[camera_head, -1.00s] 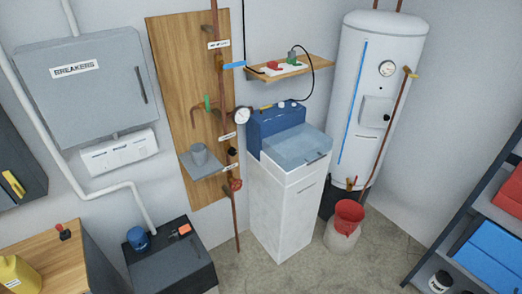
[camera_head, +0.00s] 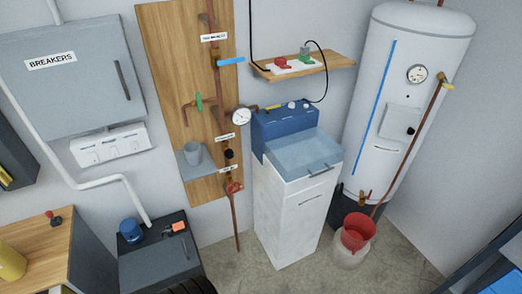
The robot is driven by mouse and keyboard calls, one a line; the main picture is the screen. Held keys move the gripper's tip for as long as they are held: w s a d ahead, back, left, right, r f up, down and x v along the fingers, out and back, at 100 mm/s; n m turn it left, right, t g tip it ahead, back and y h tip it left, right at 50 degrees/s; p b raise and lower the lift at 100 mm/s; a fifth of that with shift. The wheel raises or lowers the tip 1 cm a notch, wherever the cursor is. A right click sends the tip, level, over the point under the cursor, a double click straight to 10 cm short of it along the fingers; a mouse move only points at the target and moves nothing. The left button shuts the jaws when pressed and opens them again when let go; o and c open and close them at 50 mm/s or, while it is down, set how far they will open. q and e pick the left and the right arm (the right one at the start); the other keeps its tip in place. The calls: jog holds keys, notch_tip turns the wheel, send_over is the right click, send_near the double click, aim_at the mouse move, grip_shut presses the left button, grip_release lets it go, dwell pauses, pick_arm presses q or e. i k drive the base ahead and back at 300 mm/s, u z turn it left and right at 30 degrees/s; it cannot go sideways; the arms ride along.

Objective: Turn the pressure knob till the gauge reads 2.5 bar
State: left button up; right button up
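A copper pipe runs down a wooden board (camera_head: 160,60) on the wall. A small round white gauge (camera_head: 241,116) sits on its right side; its needle and numbers are too small to read. A second white gauge (camera_head: 417,74) is on the white tank. Neither of my grippers shows in the view.
The pipe also carries a blue lever (camera_head: 231,61), a green handle (camera_head: 199,102) and a red handwheel (camera_head: 233,187). A white sink cabinet (camera_head: 291,215) stands right of the board, a dark cabinet (camera_head: 160,265) left. A red bucket (camera_head: 357,230) is below the tank. Bare floor shows in front.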

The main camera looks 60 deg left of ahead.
aim_at(229, 153)
jog(key=u, duration=0.1)
jog(key=i, duration=0.6)
jog(key=u, duration=1)
jog(key=i, duration=0.55)
jog(key=u, duration=0.6)
